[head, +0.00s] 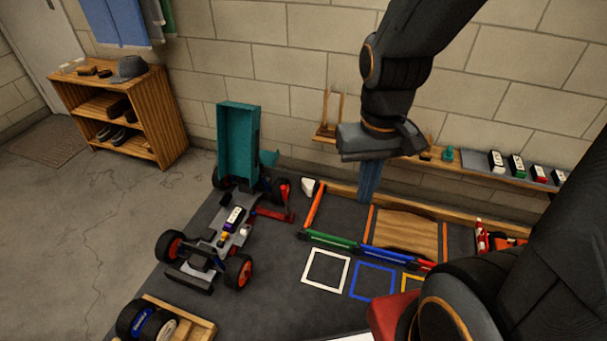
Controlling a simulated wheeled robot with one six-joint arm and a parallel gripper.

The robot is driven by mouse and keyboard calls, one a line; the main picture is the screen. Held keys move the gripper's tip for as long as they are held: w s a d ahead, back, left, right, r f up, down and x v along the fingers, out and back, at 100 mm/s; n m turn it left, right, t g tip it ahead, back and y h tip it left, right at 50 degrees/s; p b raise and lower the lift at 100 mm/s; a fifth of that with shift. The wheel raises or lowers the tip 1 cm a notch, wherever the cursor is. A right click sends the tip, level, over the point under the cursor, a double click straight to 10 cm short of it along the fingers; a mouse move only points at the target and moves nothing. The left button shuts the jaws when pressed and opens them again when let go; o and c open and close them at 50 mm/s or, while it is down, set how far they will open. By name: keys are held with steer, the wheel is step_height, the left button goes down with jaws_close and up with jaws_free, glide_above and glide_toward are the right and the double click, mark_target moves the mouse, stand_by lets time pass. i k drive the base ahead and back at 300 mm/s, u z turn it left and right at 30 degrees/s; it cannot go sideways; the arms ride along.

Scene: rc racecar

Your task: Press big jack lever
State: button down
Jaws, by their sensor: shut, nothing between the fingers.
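The RC car (212,245) stands on the dark mat with its teal body shell (237,140) tipped upright at its rear. A red jack (272,214) lies low beside the car's rear end. The jack's contact with the car is too small to make out.
An orange-and-green-edged area with a wooden ramp (405,232) lies below my gripper. White and blue squares (326,268) mark the mat. A wooden tray (190,318) with wheels sits at the front left.

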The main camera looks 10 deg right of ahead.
mark_target(283, 188)
steer(key=u, duration=0.15)
steer(key=i, duration=1.1)
steer(key=u, duration=0.65)
